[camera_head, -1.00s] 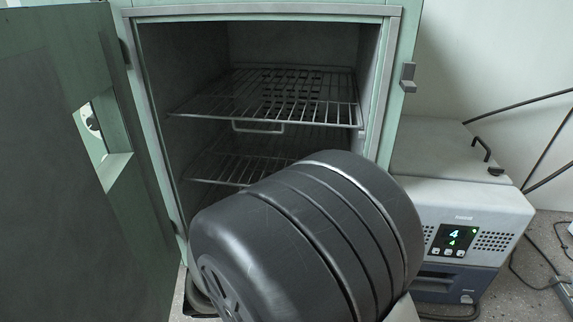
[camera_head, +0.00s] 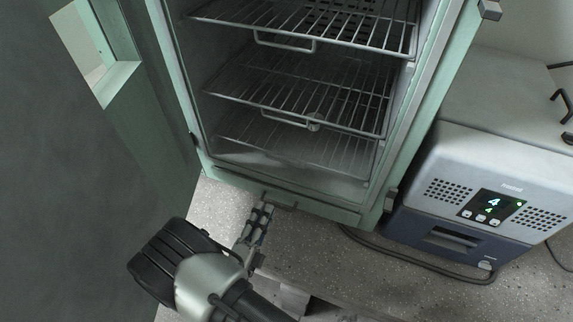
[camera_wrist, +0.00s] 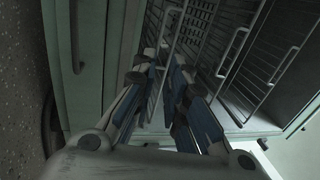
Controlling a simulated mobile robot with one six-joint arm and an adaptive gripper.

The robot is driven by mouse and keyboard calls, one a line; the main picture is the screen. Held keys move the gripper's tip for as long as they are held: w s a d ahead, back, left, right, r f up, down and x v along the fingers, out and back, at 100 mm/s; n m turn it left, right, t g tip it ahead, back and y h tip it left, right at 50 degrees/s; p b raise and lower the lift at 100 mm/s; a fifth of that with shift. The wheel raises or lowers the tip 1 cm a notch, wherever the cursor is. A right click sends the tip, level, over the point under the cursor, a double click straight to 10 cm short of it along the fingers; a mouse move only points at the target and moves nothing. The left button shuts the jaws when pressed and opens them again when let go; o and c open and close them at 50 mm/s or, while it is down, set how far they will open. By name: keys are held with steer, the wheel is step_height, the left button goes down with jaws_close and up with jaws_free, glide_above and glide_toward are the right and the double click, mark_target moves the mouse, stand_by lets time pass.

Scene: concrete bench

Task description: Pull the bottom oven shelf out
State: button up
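The open green oven (camera_head: 180,75) holds three wire shelves in the head view. The bottom oven shelf (camera_head: 290,150) lies flat inside, low near the oven floor. Its front handle is not clear in the head view. In the wrist view, shelf racks with wire handles (camera_wrist: 238,50) show beyond the fingers, turned sideways; which handle belongs to the bottom shelf is hard to tell. My gripper (camera_head: 263,210) is in front of the oven's lower front edge, below the bottom shelf in the picture. In the wrist view my gripper (camera_wrist: 172,66) has its fingers apart with nothing between them.
The middle shelf (camera_head: 300,95) and the top shelf (camera_head: 330,25) sit above, each with a front handle. The oven door (camera_head: 60,150) stands open at the left. A white and blue device (camera_head: 485,190) stands at the right.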

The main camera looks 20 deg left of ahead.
mark_target(284, 175)
steer(key=b+x, duration=0.2)
steer(key=x, duration=1.3)
steer(key=shift+w+d+b, duration=0.15)
steer(key=shift+b, duration=0.15)
jaws_close()
